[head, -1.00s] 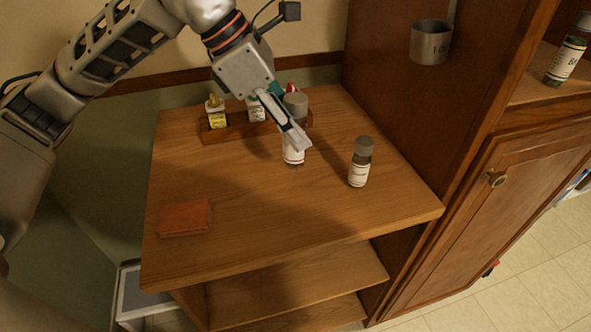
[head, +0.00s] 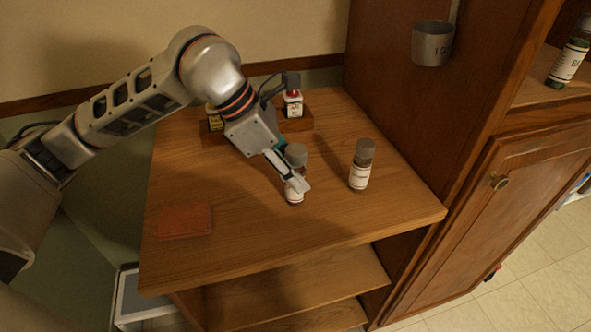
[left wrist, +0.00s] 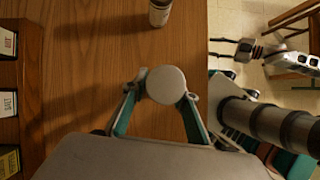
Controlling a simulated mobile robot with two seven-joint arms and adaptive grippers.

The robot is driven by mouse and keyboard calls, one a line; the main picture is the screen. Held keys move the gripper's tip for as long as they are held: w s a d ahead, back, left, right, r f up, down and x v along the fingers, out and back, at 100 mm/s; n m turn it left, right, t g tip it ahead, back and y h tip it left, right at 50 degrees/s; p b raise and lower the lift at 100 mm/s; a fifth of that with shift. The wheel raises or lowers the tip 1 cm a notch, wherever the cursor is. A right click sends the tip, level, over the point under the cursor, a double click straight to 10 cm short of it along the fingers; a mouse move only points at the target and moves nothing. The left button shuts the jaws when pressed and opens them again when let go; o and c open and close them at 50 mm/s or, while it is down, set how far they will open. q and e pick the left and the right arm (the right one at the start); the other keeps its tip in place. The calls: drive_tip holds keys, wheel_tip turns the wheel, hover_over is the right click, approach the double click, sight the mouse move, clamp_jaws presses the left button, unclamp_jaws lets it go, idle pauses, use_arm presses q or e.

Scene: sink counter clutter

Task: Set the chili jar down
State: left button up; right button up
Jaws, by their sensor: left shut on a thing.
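My left gripper (head: 284,174) is shut on a jar with a grey lid (head: 296,153) and a white label, which I take as the chili jar; its label is not readable. The jar is upright, over the middle of the wooden tabletop (head: 235,225). Its base is at or just above the wood; I cannot tell if it touches. In the left wrist view its round lid (left wrist: 166,85) sits between the two fingers.
A similar jar (head: 360,168) stands to the right. A wooden rack (head: 212,137) with several containers is at the back. A reddish-brown flat square (head: 184,221) lies front left. A metal cup (head: 432,44) hangs on the cabinet side. The front tabletop is clear.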

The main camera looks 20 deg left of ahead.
use_arm(q)
drive_tip(key=shift+f, duration=0.1)
drive_tip(key=o, duration=1.2)
drive_tip(key=v, duration=1.2)
drive_tip(key=shift+s, duration=0.1)
